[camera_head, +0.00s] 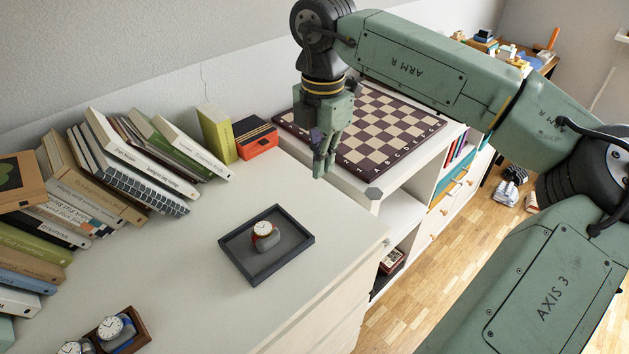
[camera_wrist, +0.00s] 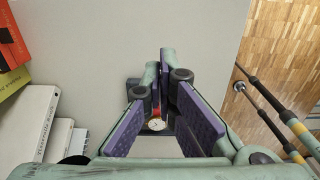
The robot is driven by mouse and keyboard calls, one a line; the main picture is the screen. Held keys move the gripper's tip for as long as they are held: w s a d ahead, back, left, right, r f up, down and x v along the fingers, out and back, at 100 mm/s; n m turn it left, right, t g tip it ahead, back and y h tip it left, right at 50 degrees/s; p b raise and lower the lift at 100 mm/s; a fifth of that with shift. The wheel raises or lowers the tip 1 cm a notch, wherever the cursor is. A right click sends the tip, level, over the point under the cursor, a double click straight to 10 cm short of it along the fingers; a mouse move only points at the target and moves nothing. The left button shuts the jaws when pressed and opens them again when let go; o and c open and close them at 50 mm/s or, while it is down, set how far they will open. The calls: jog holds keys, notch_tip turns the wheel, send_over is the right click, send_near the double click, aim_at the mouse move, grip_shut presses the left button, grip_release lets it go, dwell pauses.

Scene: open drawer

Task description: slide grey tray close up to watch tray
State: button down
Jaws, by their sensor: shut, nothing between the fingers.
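The dark grey tray (camera_head: 296,241) lies on the white cabinet top and holds one watch with a red strap (camera_head: 264,231) on a grey stand. The brown wooden watch tray (camera_head: 143,323) is at the bottom left, partly cut off by the picture edge, with watches in it. My gripper (camera_head: 319,170) is shut and empty, above the cabinet top, up and right of the grey tray in the head view. In the wrist view, my gripper (camera_wrist: 164,60) partly hides the grey tray; the red-strapped watch (camera_wrist: 157,124) shows between the fingers.
Several books (camera_head: 140,165) line the wall behind, with a green book (camera_head: 216,134) and an orange-black box (camera_head: 255,138) at their right end. A chessboard (camera_head: 385,125) lies at the back right. The surface between the two trays is clear. The cabinet's front edge drops to wooden floor.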

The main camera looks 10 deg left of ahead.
aim_at(307, 219)
notch_tip(307, 219, down, 10)
jog(key=shift+p, duration=1.2)
jog(key=shift+s+a+r+p, duration=0.25)
jog(key=shift+s+a+p, duration=0.45)
jog(key=shift+s, duration=0.4)
jog(key=shift+s+a+f, duration=0.15)
jog(key=shift+s+a, duration=0.2)
jog(key=shift+s, duration=0.15)
